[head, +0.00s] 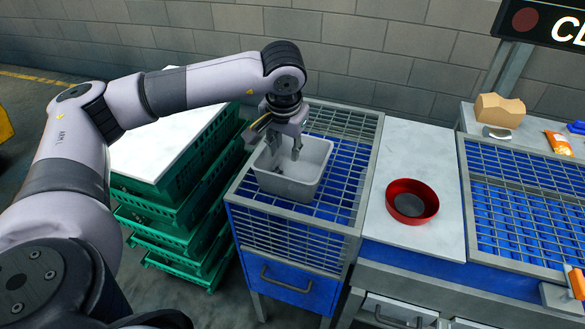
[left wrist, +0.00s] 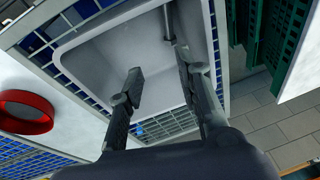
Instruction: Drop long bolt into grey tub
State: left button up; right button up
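The grey tub (head: 312,187) stands on the wire-mesh top of a blue-fronted bench. My left gripper (head: 287,150) points down into its opening from above. In the left wrist view the two fingers (left wrist: 158,78) are spread apart with nothing between them, over the tub (left wrist: 98,55). A thin grey rod (left wrist: 168,25), seemingly the long bolt, shows inside the tub's outline near one fingertip. I cannot tell whether it touches that finger. In the head view the tub's inside is partly hidden by the gripper. My right gripper is out of view.
A red bowl (head: 411,201) sits on the white counter right of the tub. Stacked green crates (head: 180,215) stand on the left. Another mesh panel (head: 525,190), a brown carton (head: 499,110) and an orange packet (head: 559,143) are farther right.

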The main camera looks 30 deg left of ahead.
pick_arm(q)
jog(key=v, duration=1.2)
dwell(0.4)
